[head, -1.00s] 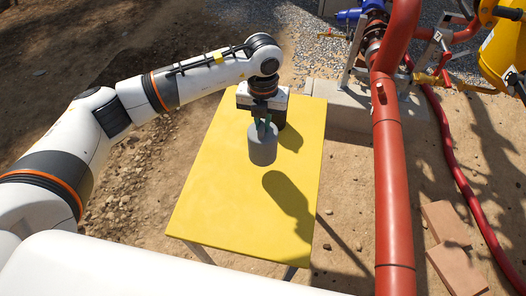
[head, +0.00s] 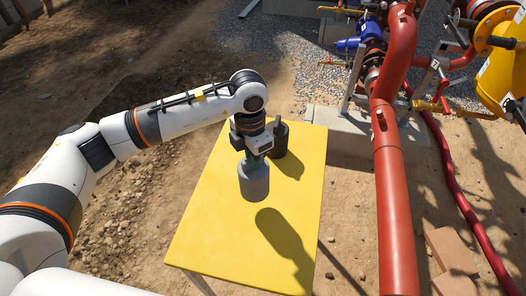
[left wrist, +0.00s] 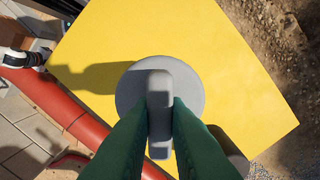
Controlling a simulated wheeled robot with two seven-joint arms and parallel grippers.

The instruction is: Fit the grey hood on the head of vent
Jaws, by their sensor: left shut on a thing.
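The grey hood (head: 254,180) is a round, upright can shape held over the yellow table, its shadow falling apart from it to the right. My left gripper (head: 253,158) is above it. In the left wrist view, the green fingers of my left gripper (left wrist: 160,108) are shut on the bar handle on top of the grey hood (left wrist: 128,90). The hood's underside is hidden. I cannot tell for sure which part is the vent's head. My right gripper is not in view.
The yellow table (head: 215,225) is mostly bare. A dark round object (head: 280,138) stands near its far edge, behind my gripper. A thick red pipe (head: 392,190) runs along the table's right. A blue valve (head: 350,43) and yellow equipment (head: 497,45) are beyond. Bricks (head: 445,250) lie right.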

